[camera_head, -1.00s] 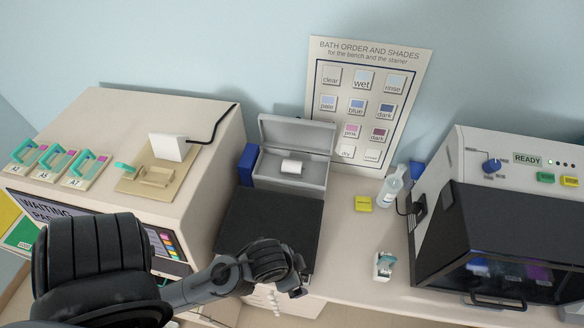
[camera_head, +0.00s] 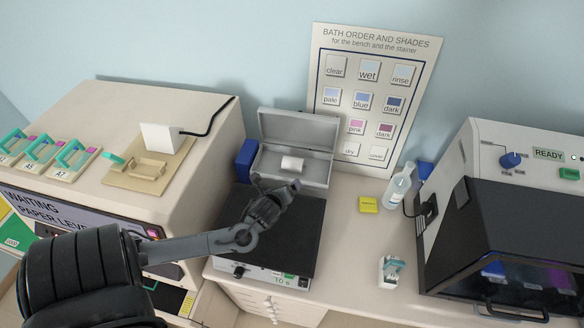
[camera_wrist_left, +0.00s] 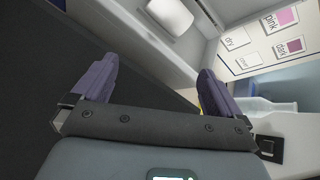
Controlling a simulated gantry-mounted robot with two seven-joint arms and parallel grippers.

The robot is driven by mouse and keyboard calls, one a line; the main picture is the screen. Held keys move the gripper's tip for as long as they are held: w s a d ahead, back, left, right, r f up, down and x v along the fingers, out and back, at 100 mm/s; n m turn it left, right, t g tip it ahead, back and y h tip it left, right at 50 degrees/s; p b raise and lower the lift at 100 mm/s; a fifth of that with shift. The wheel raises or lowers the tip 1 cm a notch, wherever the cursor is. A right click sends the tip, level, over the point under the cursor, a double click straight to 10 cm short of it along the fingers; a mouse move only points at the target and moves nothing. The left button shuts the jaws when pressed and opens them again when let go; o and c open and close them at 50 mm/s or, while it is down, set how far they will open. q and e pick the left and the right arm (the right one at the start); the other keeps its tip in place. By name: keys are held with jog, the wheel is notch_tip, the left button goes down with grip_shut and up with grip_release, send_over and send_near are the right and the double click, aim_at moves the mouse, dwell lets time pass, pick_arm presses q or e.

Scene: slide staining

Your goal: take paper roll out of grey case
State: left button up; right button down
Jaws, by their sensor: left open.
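The grey case (camera_head: 263,171) stands at the back of the bench with its lid raised against the wall side. The white paper roll (camera_head: 292,163) lies inside it; the roll also shows at the top of the left wrist view (camera_wrist_left: 170,16). My left gripper (camera_head: 276,184) is over the black plate, just in front of the case. In the left wrist view my left gripper (camera_wrist_left: 155,85) has its two purple fingers spread wide with nothing between them, and the roll is beyond the fingertips. My right gripper is not in view.
A blue box (camera_head: 246,160) stands against the case's left side. The black plate (camera_head: 298,235) lies in front of it. A yellow block (camera_head: 369,204), a bottle (camera_head: 397,187) and a small dispenser (camera_head: 392,270) are to the right. Large machines flank the bench.

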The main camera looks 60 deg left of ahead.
aim_at(291, 167)
pick_arm(q)
jog(key=m, duration=0.1)
jog(key=w+a+f+m, duration=0.1)
jog(key=shift+w+a+m+t+y+b, duration=0.2)
jog(key=shift+m+t+y+b, duration=0.1)
jog(key=shift+m+t+y, duration=0.1)
jog(key=m, duration=0.1)
jog(key=w+a+m+y, duration=0.1)
jog(key=shift+m+t, duration=0.3)
jog(key=shift+m, duration=0.3)
jog(key=shift+a+x, duration=0.2)
jog(key=shift+x, duration=5.35)
jog(key=shift+s, duration=0.2)
jog(key=shift+c, duration=0.3)
jog(key=shift+r, duration=0.1)
jog(key=c, duration=0.9)
